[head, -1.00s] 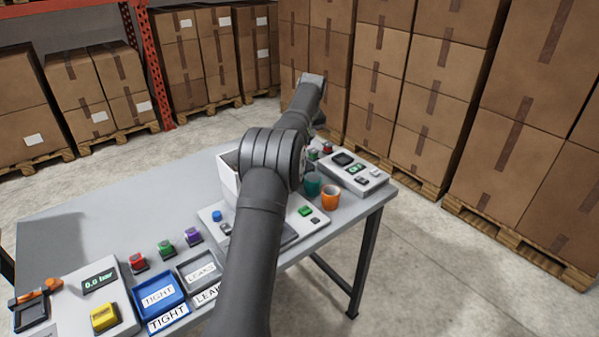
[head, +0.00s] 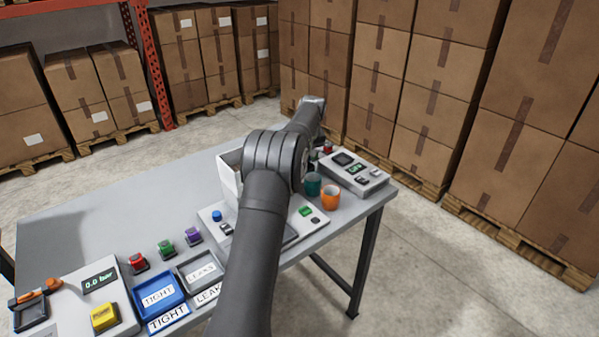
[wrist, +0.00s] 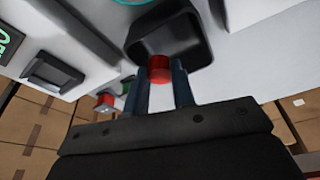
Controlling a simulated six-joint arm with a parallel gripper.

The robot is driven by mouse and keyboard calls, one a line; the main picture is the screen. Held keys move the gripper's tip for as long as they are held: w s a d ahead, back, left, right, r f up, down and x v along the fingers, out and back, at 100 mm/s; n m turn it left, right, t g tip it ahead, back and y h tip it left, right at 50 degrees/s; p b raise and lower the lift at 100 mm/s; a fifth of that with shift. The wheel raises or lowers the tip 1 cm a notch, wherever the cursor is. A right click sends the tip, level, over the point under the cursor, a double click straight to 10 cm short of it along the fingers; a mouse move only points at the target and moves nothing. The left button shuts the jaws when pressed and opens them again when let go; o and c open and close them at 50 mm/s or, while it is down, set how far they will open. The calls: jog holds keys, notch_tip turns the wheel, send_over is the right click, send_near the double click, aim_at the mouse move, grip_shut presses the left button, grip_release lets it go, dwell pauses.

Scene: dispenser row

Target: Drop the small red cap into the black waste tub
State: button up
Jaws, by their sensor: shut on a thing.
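In the wrist view the small red cap (wrist: 159,67) sits between the two fingertips of my gripper (wrist: 161,78), which is shut on it. The black waste tub (wrist: 190,50) opens directly beyond the fingertips, and the cap appears against its opening. I cannot tell whether the cap is above the rim or just inside it. In the head view my own arm hides the gripper, the held cap and the tub.
A grey device with a screen (head: 352,163) stands near the tub. A red-topped piece (wrist: 105,99) lies beside it. Teal (head: 312,184) and orange (head: 331,197) cups stand close by. A white bin (head: 228,177) is left of my arm.

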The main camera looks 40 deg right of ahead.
jog(key=o, duration=1)
jog(key=shift+o, duration=0.2)
jog(key=v, duration=1.7)
jog(key=shift+r, duration=0.15)
jog(key=shift+s+a, duration=0.1)
jog(key=shift+s, duration=0.05)
